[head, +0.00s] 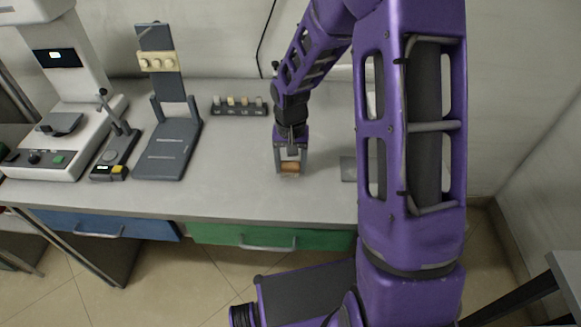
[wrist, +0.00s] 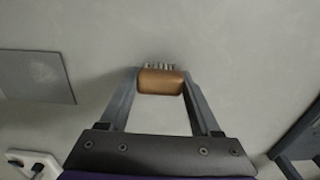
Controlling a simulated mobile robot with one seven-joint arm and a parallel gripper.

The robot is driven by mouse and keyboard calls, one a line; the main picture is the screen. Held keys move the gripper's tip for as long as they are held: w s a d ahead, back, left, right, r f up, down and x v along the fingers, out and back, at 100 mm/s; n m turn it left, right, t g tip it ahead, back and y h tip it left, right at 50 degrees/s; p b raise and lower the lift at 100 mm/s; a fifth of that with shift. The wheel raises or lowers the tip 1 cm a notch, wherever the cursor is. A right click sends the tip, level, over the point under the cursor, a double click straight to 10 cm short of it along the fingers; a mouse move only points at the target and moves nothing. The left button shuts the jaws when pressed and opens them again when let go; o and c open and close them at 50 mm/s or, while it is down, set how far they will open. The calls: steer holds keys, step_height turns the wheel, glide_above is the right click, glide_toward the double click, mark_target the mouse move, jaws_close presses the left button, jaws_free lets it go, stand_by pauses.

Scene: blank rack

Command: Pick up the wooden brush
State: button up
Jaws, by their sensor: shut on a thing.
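The wooden brush (head: 290,168) is a small brown block on the grey table, between the fingers of my gripper (head: 291,165). In the wrist view the brush (wrist: 161,82) has a rounded tan body with pale bristle tufts along its far edge. My gripper (wrist: 160,88) is shut on the brush, one finger at each end. I cannot tell whether the brush touches the table or is slightly above it.
A small rack (head: 238,108) with several pale pieces stands behind and left of my gripper. A dark stand (head: 170,148) and a white machine (head: 60,140) are farther left. A flat grey plate (wrist: 35,76) lies beside the brush. The tabletop in front is clear.

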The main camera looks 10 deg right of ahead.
mark_target(291, 163)
step_height(291, 163, up, 10)
steer(key=shift+r+p, duration=0.1)
steer(key=shift+p, duration=0.6)
